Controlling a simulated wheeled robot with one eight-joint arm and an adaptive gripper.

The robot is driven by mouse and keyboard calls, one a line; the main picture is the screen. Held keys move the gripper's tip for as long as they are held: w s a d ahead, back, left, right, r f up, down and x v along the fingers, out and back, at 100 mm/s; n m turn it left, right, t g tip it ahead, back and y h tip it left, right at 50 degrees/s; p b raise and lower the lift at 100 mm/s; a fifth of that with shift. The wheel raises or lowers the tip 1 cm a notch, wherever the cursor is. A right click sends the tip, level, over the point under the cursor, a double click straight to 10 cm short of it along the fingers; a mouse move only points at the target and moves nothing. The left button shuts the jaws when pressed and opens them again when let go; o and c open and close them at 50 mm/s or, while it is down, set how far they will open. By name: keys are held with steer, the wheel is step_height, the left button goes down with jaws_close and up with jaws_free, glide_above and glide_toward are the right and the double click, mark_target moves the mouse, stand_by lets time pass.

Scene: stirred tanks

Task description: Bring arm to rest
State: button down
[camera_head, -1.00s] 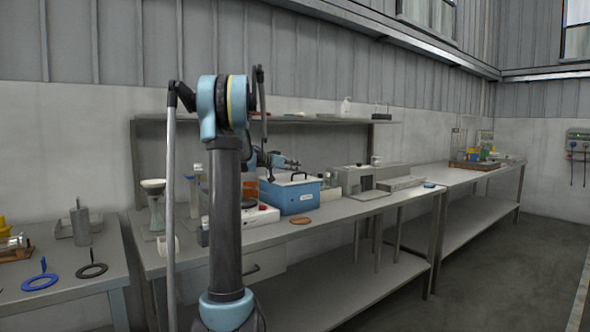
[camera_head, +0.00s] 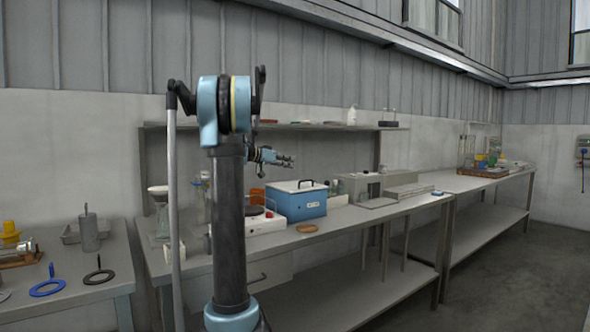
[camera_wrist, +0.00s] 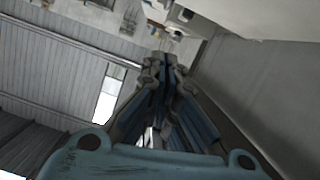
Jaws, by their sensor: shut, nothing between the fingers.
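My gripper (camera_head: 285,160) shows in the head view just right of my arm's dark upright link, above the blue box on the middle bench. Its fingers point to the right and look closed, with nothing held. In the wrist view my gripper (camera_wrist: 161,62) is seen along its length, its fingertips together and empty. Beyond them the wrist view shows the room tilted, with wall panels and a bright window. The middle of my arm hides part of the bench behind it.
The middle bench (camera_head: 340,222) carries a blue box (camera_head: 301,203), a white hotplate (camera_head: 262,222), a cork-coloured disc (camera_head: 306,228) and grey equipment (camera_head: 360,187). A shelf (camera_head: 330,127) runs behind. The left table (camera_head: 85,295) holds a blue ring (camera_head: 47,288). Floor at right is clear.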

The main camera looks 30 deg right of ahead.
steer(key=s+a+f+n+y, duration=0.5)
steer(key=s+a+f, duration=0.7)
steer(key=a, duration=0.3)
steer(key=s+a+f+n+t+y, duration=0.1)
steer(key=s+a+f+n+y, duration=0.4)
steer(key=s+a+f, duration=0.7)
steer(key=s+a+f+n+t+y, duration=0.1)
steer(key=s+a+f+n+y, duration=0.4)
steer(key=s+a+f, duration=0.7)
steer(key=s+a+n, duration=0.1)
steer(key=s+a, duration=0.1)
steer(key=a, duration=0.3)
steer(key=shift+a+f, duration=0.2)
steer(key=shift+a, duration=0.2)
steer(key=shift+d, duration=0.1)
